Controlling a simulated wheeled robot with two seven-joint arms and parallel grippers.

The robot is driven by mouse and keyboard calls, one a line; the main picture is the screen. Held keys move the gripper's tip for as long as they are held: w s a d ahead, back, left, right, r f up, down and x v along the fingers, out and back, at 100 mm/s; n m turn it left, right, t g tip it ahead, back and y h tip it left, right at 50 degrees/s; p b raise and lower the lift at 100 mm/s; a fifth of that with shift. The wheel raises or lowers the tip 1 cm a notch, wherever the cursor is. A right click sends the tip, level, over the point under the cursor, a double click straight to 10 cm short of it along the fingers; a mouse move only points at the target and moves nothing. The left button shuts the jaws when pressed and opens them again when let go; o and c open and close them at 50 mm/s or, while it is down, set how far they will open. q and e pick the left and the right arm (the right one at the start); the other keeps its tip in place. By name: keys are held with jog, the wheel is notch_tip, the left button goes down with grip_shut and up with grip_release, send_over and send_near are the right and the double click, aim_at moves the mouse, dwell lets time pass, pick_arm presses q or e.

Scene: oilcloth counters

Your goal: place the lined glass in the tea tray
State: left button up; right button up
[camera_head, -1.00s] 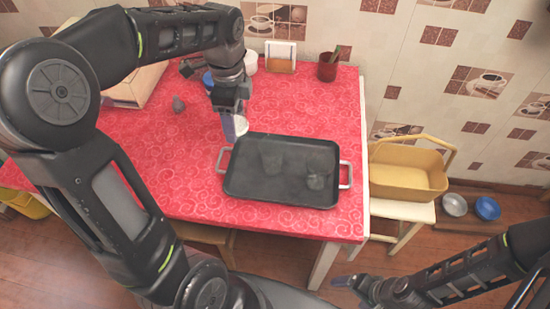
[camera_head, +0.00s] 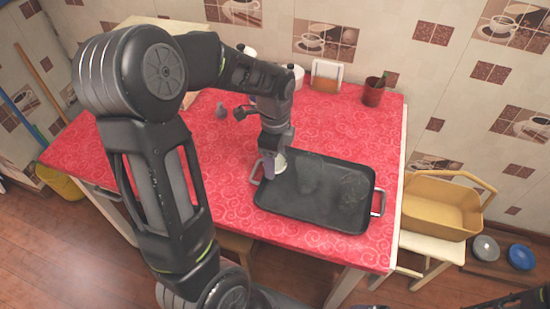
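The tea tray (camera_head: 345,222) is a dark rectangular tray with grey end handles on the red table. Two clear dark-looking glasses stand in it, one left of the middle (camera_head: 311,176) and one on the right (camera_head: 352,189). My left gripper (camera_head: 273,165) points down at the tray's left end. It is shut on a small pale glass (camera_head: 281,162), the lined glass by its place; its lines are too small to make out. The fingers partly hide it, and I cannot tell whether its base touches the tray.
A brown-red cup (camera_head: 373,94) and a napkin holder (camera_head: 326,76) stand at the back. A grey object (camera_head: 221,110) lies left of my arm. A yellow basket (camera_head: 441,208) sits on a stool to the right. The tray's middle front is clear.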

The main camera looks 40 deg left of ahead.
pick_arm(q)
jog(key=shift+f, duration=0.2)
jog(key=shift+f+b, duration=0.45)
jog(key=shift+f, duration=0.05)
jog(key=o, duration=1.6)
jog(key=shift+r+p, duration=0.5)
jog(key=shift+r, duration=0.1)
notch_tip(320, 180, up, 12)
jog(key=shift+r, duration=0.1)
